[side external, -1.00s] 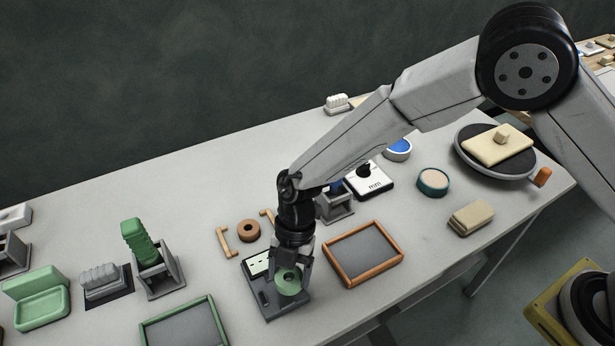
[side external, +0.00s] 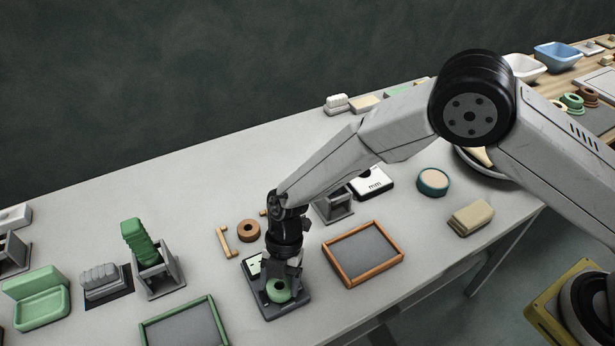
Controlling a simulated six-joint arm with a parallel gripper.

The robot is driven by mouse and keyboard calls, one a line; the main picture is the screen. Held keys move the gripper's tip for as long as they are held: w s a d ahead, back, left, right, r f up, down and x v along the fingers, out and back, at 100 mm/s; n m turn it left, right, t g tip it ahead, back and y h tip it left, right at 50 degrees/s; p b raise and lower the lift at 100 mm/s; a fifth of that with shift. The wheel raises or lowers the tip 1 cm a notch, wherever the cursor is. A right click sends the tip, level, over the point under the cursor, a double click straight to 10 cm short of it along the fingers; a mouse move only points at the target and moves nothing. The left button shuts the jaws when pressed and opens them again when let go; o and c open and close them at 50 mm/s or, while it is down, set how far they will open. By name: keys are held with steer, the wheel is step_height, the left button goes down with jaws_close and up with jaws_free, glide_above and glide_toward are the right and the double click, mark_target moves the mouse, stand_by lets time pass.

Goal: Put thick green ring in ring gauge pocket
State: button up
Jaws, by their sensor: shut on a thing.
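The thick green ring (side external: 279,291) is at my gripper (side external: 281,284), which is shut on it. The ring sits at the fingertips, low over the dark grey ring gauge (side external: 268,312). I cannot tell whether the ring touches the gauge or lies in its pocket, as the fingers and the ring cover that part. The gauge's pale marked panel (side external: 251,265) shows at its far left side.
An orange-framed tray (side external: 345,276) stands close to the right of the gauge. A green-framed tray (side external: 150,331) lies to the left front. A brown ring (side external: 248,231) and a wooden handle-like piece (side external: 223,240) lie behind. Bare table lies between.

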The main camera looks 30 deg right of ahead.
steer(key=shift+f, duration=0.35)
steer(key=o, duration=1.2)
steer(key=shift+c, duration=0.2)
steer(key=shift+r, duration=0.1)
steer(key=v, duration=1.2)
steer(key=shift+r, duration=0.15)
